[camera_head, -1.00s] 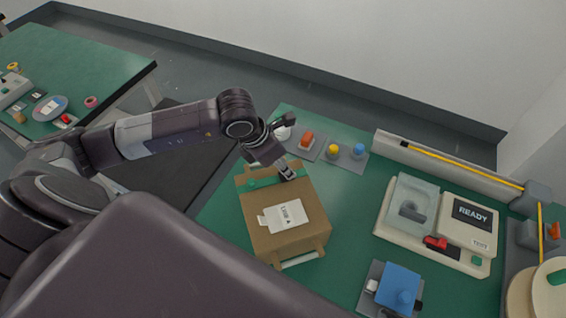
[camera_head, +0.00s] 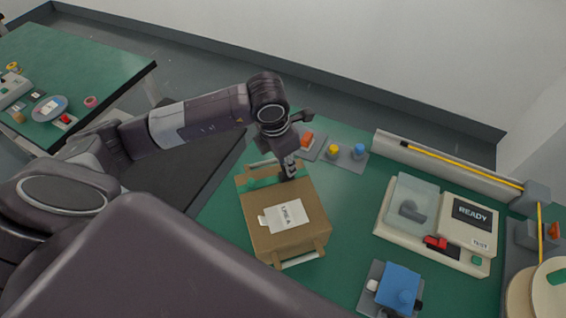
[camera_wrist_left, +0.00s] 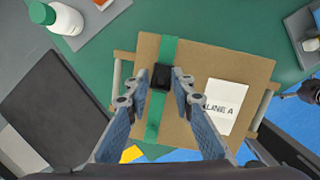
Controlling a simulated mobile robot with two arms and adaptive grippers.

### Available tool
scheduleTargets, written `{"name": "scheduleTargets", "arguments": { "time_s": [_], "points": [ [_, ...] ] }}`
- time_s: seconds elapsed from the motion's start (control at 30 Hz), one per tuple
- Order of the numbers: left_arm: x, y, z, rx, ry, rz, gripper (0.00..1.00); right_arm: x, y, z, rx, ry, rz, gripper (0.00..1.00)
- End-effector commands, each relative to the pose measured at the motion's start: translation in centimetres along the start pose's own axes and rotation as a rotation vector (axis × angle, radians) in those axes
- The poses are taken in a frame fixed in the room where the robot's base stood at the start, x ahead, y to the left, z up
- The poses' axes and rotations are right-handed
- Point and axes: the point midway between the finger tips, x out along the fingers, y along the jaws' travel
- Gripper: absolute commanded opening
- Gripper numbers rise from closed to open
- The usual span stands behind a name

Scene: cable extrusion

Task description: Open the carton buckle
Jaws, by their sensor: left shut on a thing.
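The brown carton (camera_head: 262,212) stands on the green table with a white label (camera_head: 287,216) on its top. A green strap (camera_head: 262,182) runs across the carton near its far edge. In the wrist view the black buckle (camera_wrist_left: 161,77) sits on the green strap (camera_wrist_left: 168,48), beside the label (camera_wrist_left: 224,106). My left gripper (camera_head: 288,176) is down at the strap. In the wrist view its fingers (camera_wrist_left: 160,80) are on both sides of the buckle, shut on it. In the head view the gripper hides the buckle. My right gripper is not seen.
Coloured knobs (camera_head: 334,150) stand on a grey plate behind the carton. A device with a READY screen (camera_head: 472,214) is to the right, and a blue block (camera_head: 399,285) is nearer. A white bottle (camera_wrist_left: 64,19) shows in the wrist view. Green table surface is clear right of the carton.

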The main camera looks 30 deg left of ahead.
Motion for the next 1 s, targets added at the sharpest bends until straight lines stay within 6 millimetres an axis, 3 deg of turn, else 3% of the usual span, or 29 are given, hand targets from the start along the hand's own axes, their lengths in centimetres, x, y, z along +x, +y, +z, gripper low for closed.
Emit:
{"name": "scheduleTargets", "arguments": {
  "time_s": [0.5,1.0],
  "points": [
    [0.5,-1.0,2.7,0.048,0.450,0.098,0.00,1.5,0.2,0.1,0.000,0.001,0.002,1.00],
    [1.3,-1.4,3.8,0.073,0.722,0.159,0.00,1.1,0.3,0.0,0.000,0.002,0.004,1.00]
  ]
}}
